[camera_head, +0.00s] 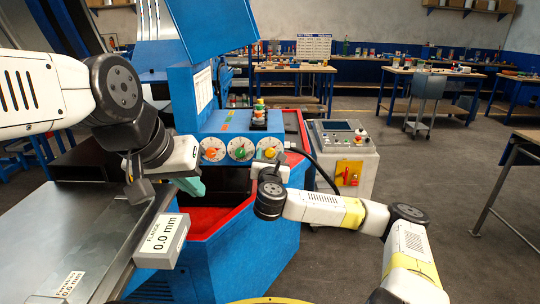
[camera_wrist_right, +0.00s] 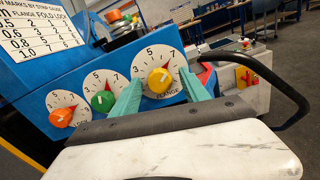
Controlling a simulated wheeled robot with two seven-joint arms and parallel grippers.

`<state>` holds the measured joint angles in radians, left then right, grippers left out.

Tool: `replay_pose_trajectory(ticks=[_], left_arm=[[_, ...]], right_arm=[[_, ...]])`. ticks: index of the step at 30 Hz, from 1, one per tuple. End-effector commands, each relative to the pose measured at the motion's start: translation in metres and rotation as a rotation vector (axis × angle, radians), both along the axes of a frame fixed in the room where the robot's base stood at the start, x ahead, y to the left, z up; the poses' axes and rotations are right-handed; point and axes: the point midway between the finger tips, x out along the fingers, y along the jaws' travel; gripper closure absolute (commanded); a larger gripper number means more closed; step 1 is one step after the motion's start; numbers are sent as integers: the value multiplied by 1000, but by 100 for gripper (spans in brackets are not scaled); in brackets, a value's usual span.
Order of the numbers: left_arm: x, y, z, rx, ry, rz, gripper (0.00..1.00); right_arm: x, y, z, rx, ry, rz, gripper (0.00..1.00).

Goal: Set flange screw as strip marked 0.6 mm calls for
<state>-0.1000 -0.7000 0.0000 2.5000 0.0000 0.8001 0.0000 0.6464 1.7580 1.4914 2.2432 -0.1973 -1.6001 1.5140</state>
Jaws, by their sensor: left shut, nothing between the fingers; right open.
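My left gripper (camera_head: 190,186) is shut and empty, left of the dials and above the bench edge. A label reading 0.6 mm (camera_head: 70,283) lies on the metal bench at lower left. A grey block reads FLANGE 0.0 mm (camera_head: 160,243).
The green knob (camera_wrist_right: 103,101) and orange knob (camera_wrist_right: 62,117) are left of the yellow one. A marks chart (camera_wrist_right: 38,30) is above them, partly cut off. A black hose (camera_wrist_right: 275,75) curves at right. A control cabinet (camera_head: 345,150) stands right of the blue machine.

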Motion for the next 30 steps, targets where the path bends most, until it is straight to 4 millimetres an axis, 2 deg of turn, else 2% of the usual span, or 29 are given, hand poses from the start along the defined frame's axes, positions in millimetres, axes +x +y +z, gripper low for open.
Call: replay_pose_trajectory(ticks=[8, 15, 16, 23, 30], left_arm=[[0, 0, 0, 0, 0, 0, 100], [0, 0, 0, 0, 0, 0, 100], [0, 0, 0, 0, 0, 0, 100], [0, 0, 0, 0, 0, 0, 100], [0, 0, 0, 0, 0, 0, 100]], right_arm=[[2, 0, 0, -1, 0, 1, 49], [2, 0, 0, -1, 0, 1, 96], [2, 0, 0, -1, 0, 1, 100], [1, 0, 0, -13, -1, 1, 100], [1, 0, 1, -104, -2, 0, 100]])
